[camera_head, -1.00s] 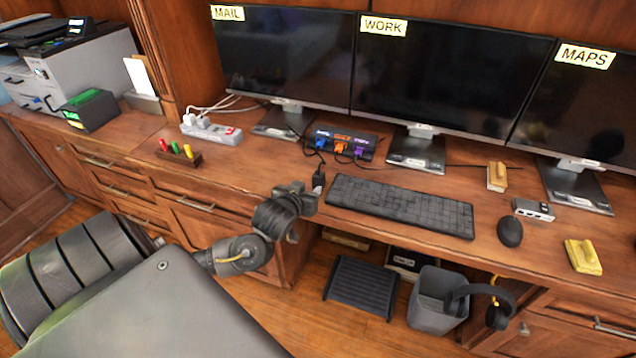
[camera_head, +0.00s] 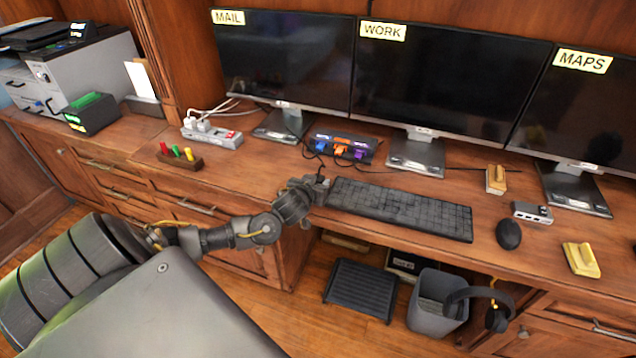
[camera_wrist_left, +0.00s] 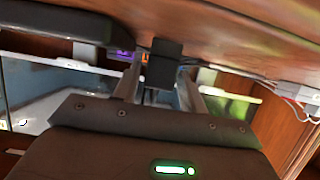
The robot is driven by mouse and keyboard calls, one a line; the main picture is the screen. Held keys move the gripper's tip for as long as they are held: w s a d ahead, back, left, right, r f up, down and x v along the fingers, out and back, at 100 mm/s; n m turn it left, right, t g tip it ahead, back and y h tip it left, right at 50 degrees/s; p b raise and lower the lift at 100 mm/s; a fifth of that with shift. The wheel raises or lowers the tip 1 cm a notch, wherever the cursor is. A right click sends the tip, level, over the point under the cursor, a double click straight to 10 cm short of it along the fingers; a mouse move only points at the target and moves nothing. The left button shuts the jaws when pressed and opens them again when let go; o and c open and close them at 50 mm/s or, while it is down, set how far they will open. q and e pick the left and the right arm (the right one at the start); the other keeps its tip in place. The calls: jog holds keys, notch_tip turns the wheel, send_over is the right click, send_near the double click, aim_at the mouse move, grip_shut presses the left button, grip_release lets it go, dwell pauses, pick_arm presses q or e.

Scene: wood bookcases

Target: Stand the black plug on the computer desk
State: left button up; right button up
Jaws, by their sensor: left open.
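The black plug (camera_wrist_left: 165,62) shows in the left wrist view as a dark block against the wooden computer desk (camera_head: 262,172), between my two finger tips. In the head view my left gripper (camera_head: 320,185) is low at the desk's front edge, just left of the keyboard. It is open, with one finger on each side of the plug in the wrist view (camera_wrist_left: 161,85). I cannot tell whether the fingers touch it. The gripper mostly hides the plug in the head view. My right gripper is not in view.
The black keyboard (camera_head: 400,208) lies close to the right of my gripper. A hub with coloured plugs (camera_head: 343,147) and dark cables is behind it. A rack of coloured pegs (camera_head: 180,158) and a white power strip (camera_head: 212,135) stand left. Monitors line the back.

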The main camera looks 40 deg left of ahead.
pick_arm(q)
jog(key=shift+x, duration=0.85)
jog(key=shift+c, duration=0.3)
jog(key=c, duration=0.7)
jog(key=shift+r, duration=0.1)
jog(key=shift+c, duration=0.2)
